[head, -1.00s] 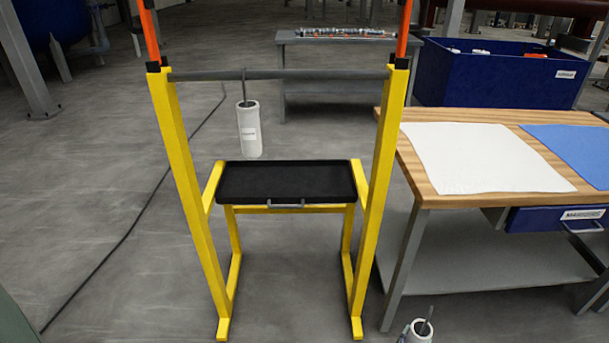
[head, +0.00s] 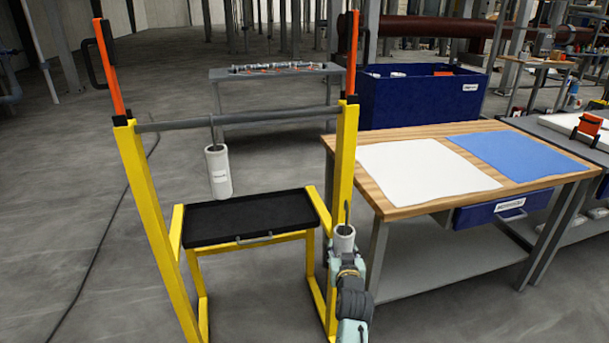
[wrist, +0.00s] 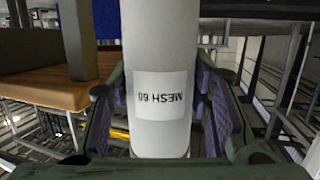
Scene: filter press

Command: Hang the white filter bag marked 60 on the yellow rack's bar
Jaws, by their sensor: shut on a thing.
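The white filter bag marked 60 (wrist: 160,45) fills the middle of the wrist view, its "MESH 60" label upside down there. My gripper (wrist: 165,100) is shut on it, with a purple pad on each side. In the head view the held bag (head: 344,238) stands upright, with a grey hook on top, beside the yellow rack's right post (head: 343,165). It is below the rack's grey bar (head: 270,115) and right of it. Another white bag (head: 218,172) hangs by its hook from the bar, left of the middle; its label is too small to read.
A black tray (head: 205,231) sits low in the rack. Orange uprights (head: 107,55) top the posts. A wooden bench (head: 395,211) with white and blue sheets stands close on the right, a blue bin (head: 425,105) behind it. The bar's right half is clear.

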